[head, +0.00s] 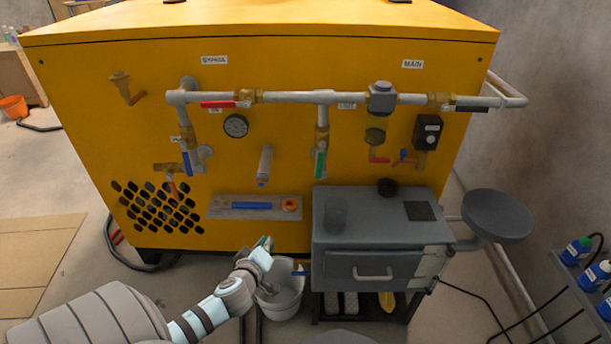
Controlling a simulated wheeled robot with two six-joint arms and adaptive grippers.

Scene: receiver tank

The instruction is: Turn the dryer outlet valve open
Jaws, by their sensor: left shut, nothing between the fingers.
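The yellow cabinet (80,110) carries grey pipework (290,97) with several lever valves. A red lever (218,104) lies along the upper pipe at the left. A blue lever (187,163) points down on the left branch. A black lever (465,109) lies along the pipe at the right. My left gripper (266,243) is shut and empty, low before the cabinet, apart from every valve. My right gripper is out of view.
A grey bench box (385,230) with a drawer stands before the cabinet at right, a round grey plate (497,215) beside it. A white bucket (285,300) is on the floor by my left arm. A shelf (255,207) holds a blue tool. A gauge (235,126) sits mid-panel.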

